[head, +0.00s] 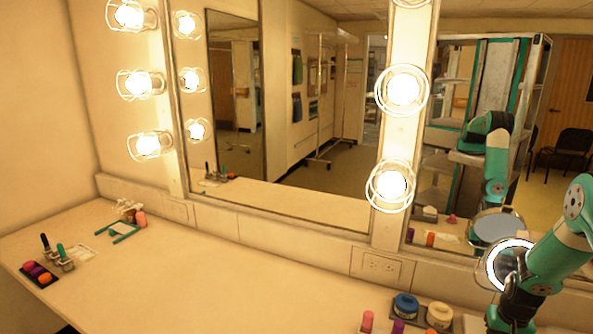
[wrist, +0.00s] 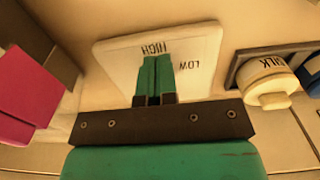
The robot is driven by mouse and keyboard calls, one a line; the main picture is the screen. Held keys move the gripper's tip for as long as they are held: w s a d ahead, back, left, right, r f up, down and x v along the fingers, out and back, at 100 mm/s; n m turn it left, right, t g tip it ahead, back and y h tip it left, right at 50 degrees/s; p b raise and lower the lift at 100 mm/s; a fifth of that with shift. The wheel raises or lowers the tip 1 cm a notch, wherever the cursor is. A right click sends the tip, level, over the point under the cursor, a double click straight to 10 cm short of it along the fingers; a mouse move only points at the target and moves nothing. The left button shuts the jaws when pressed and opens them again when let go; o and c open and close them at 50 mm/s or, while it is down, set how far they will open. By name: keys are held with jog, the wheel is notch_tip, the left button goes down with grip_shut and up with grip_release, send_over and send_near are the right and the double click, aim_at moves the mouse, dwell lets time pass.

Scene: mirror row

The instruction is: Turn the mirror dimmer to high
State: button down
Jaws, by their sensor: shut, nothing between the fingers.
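In the wrist view, a pale plate (wrist: 200,50) carries the words HIGH and LOW, HIGH near the middle and LOW to its right. My gripper (wrist: 155,62) is shut and empty, its green fingertips over the plate just beside the word HIGH. The fingers cover part of the plate, so no dimmer knob or lever shows clearly, and I cannot tell if they touch it. In the head view my arm comes down at the right edge, and I cannot make out the plate there.
The counter's middle is clear.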

jog(key=shift+s+d+f+b, duration=0.3)
jog(key=shift+s+f+b, duration=0.1)
jog(key=shift+f+b, duration=0.35)
jog(key=shift+s+d+r+b, duration=0.1)
jog(key=shift+s+d+b, duration=0.05)
jog(key=shift+d+b, duration=0.25)
jog(key=shift+a, duration=0.1)
dwell(0.4)
jog(key=shift+s+a, duration=0.15)
jog(key=shift+s, duration=0.2)
jog(key=r+p, duration=0.4)
jog(key=r, duration=0.2)
jog(key=shift+w+r+p, duration=0.15)
jog(key=shift+w+p, duration=0.05)
jog(key=shift+p, duration=0.1)
jog(key=shift+w, duration=0.1)
